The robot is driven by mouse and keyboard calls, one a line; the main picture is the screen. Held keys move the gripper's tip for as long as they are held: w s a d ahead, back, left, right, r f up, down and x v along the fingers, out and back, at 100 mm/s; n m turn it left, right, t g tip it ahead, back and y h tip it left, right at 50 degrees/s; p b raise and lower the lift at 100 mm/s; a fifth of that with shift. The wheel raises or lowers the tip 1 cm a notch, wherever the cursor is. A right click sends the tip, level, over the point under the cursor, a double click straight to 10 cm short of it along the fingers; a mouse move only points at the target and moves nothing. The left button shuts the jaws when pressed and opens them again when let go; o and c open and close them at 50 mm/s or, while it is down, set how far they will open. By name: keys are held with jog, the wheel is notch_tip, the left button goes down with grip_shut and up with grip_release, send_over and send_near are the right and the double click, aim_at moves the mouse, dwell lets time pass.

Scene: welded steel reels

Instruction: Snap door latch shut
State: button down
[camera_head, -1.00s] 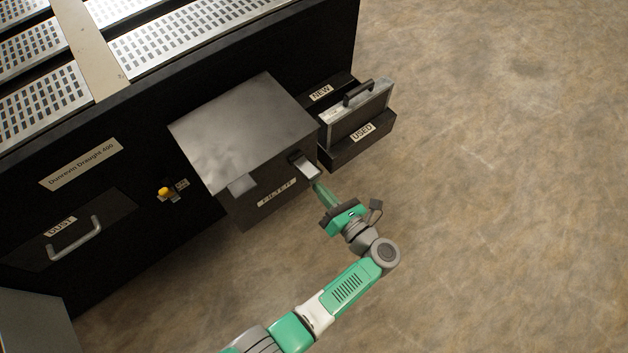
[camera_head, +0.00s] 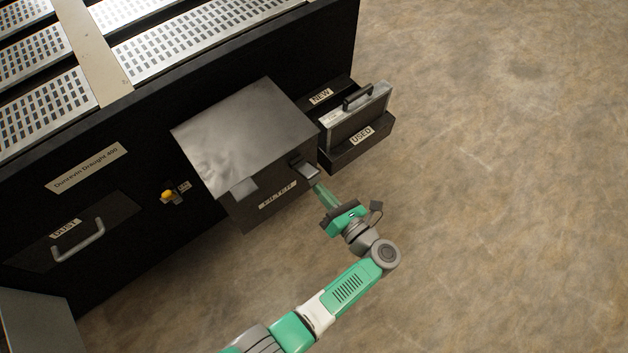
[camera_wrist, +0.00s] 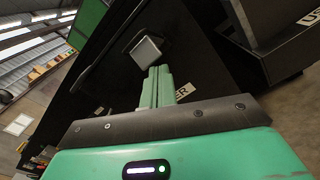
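The filter housing (camera_head: 243,135) is a box with a grey metal top on the black machine. Its dark front door (camera_head: 250,206) bears a FILTER label and looks closed. The latch (camera_head: 306,171) is a small grey metal piece at the right end of the door and appears to stick out. It also shows in the wrist view (camera_wrist: 147,49), just beyond my fingertips. My gripper (camera_head: 318,187) has its green fingers together and empty, pointing at the latch from the front. In the wrist view the fingertips (camera_wrist: 159,72) are at the latch's lower edge; I cannot tell if they touch.
Right of the housing are a NEW bin (camera_head: 321,96) and a USED bin (camera_head: 352,146) holding a framed filter with a handle (camera_head: 357,97). A yellow knob (camera_head: 168,196) and a DUST drawer handle (camera_head: 79,242) are at left. The floor at right is clear.

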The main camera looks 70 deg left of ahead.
aim_at(314, 176)
jog(key=shift+r+p, duration=0.75)
jog(key=shift+r, duration=0.1)
jog(key=shift+a+r+p, duration=0.2)
jog(key=shift+r+p, duration=0.4)
jog(key=shift+p, duration=0.3)
jog(key=shift+r, duration=0.1)
jog(key=shift+s+a+r+p, duration=0.1)
jog(key=shift+a+r+p, duration=0.05)
jog(key=shift+r+p, duration=0.3)
jog(key=shift+f+b, duration=0.35)
jog(key=shift+f, duration=0.4)
jog(key=shift+w+d+r, duration=0.15)
jog(key=shift+w+d, duration=0.1)
jog(key=shift+d, duration=0.45)
jog(key=shift+p+v, duration=0.5)
jog(key=shift+v, duration=2.2)
